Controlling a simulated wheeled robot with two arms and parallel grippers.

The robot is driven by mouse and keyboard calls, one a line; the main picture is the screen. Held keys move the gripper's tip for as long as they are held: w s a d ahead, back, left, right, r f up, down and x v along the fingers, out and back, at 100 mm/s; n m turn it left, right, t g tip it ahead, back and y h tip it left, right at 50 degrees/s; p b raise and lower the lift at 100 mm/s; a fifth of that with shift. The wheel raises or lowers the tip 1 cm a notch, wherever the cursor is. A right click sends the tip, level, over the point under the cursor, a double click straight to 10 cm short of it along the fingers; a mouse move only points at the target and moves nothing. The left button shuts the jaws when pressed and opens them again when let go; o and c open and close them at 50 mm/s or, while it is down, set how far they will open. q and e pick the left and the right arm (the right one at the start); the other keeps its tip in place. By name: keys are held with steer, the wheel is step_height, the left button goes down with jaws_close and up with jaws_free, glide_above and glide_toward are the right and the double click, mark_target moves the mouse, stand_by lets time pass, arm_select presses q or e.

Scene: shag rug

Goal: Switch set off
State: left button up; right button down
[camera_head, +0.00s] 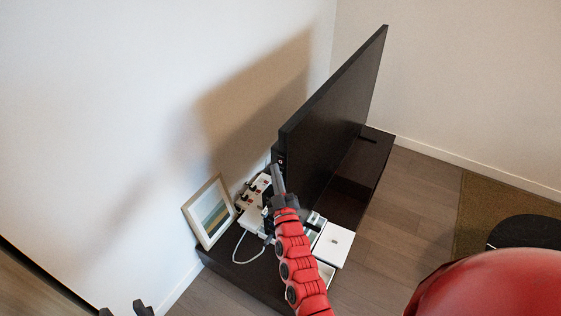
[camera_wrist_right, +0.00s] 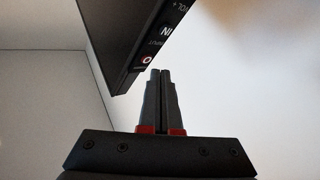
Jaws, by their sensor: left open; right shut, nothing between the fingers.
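The television set (camera_head: 340,110) is a large thin black panel on a low dark stand (camera_head: 225,262); its screen looks dark. In the right wrist view the set's edge (camera_wrist_right: 115,35) carries a column of labelled buttons, with a red round power-like button (camera_wrist_right: 146,60) lowest. My right gripper (camera_head: 277,172) is shut and empty, pointing up at the set's near edge. In the right wrist view its fingertips (camera_wrist_right: 160,72) are just below and right of the red button; I cannot tell whether they touch. My left gripper (camera_head: 125,310) is open, low at the left, mostly cut off.
On the stand are a framed picture (camera_head: 211,212), a power strip (camera_head: 253,195) with plugs and a white cable (camera_head: 240,244), and a white box (camera_head: 333,244). The wall is close on the left.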

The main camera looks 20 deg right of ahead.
steer(key=s+a, duration=0.1)
steer(key=a, duration=0.1)
steer(key=s+a+p, duration=0.1)
steer(key=s+a, duration=0.1)
steer(key=shift+p, duration=0.3)
steer(key=shift+d, duration=0.1)
stand_by(1.5)
